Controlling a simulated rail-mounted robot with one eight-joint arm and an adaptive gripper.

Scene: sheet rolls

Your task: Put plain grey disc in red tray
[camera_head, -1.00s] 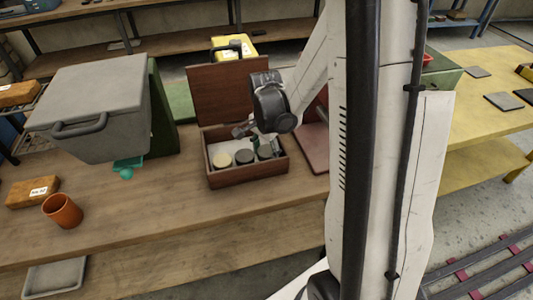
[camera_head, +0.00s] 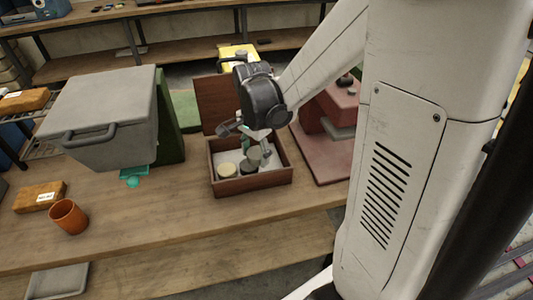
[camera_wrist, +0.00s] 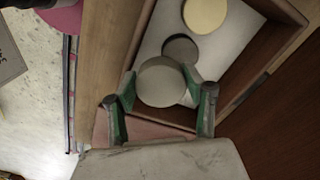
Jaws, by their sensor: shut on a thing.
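The plain grey disc (camera_wrist: 160,82) is between the fingers of my gripper (camera_wrist: 160,98) in the wrist view. My gripper is shut on it. In the head view the held disc (camera_head: 254,153) shows under my gripper, raised over the open wooden box (camera_head: 262,184). A dark disc (camera_wrist: 181,48) and a cream disc (camera_wrist: 206,13) lie on the box's pale floor. The held disc partly covers the dark one in the wrist view. I cannot pick out a red tray in the current views.
The brown lid (camera_head: 213,100) stands open behind the box. A reddish machine (camera_head: 310,115) is close to the right. A grey case (camera_head: 100,105), an orange cup (camera_head: 68,217) and an orange block (camera_head: 40,197) are to the left. The bench front is mostly clear.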

